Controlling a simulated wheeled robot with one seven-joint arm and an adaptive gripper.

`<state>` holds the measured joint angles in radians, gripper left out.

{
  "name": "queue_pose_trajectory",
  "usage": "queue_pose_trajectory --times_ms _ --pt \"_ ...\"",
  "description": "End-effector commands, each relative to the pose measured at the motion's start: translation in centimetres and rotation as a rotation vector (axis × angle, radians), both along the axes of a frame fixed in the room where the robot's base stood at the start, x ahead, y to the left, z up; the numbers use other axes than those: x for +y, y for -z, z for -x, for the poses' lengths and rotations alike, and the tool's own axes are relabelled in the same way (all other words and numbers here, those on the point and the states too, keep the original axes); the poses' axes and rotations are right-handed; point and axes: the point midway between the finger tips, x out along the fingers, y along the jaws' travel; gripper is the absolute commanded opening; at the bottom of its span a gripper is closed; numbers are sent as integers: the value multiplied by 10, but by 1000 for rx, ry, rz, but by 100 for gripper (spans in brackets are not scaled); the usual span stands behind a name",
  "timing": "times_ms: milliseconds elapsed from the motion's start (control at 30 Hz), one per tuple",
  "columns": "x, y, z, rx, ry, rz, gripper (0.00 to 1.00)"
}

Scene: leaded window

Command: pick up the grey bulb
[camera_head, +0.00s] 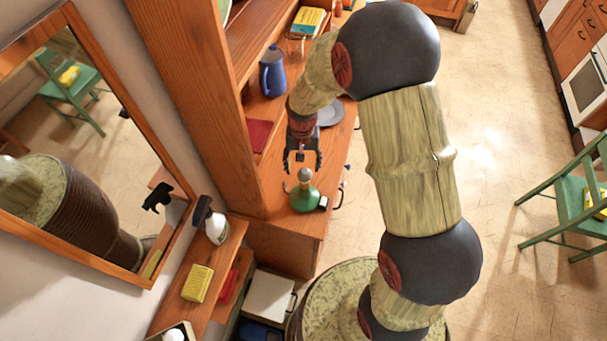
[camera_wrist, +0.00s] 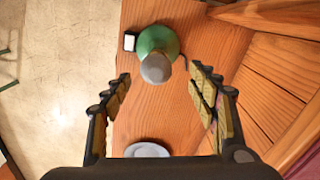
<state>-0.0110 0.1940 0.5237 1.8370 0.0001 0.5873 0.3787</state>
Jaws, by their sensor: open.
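The grey bulb (camera_head: 305,174) sits on top of a green rounded base (camera_head: 304,199) on the wooden cabinet's counter. In the wrist view the grey bulb (camera_wrist: 155,69) is in front of the green base (camera_wrist: 158,40), between and a little beyond the fingertips. My gripper (camera_head: 302,163) is open and empty, pointing toward the bulb from just above it in the head view. Its fingers (camera_wrist: 159,78) spread to both sides in the wrist view, and neither appears to touch the bulb.
A small black-and-white object (camera_wrist: 130,42) lies beside the green base. A pale plate (camera_head: 330,112), a blue jug (camera_head: 272,72) and a dark red item (camera_head: 259,134) are farther back. A tall wooden cabinet side (camera_head: 215,90) stands close at left.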

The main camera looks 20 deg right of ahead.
Motion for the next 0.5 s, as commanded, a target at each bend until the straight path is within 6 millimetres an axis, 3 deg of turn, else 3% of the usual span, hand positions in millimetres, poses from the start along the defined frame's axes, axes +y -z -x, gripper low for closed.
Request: queue_pose_trajectory --times_ms 300,500 --pt "-4 40 1 1 -1 1 59" --pt "-4 47 1 -1 -1 0 59"
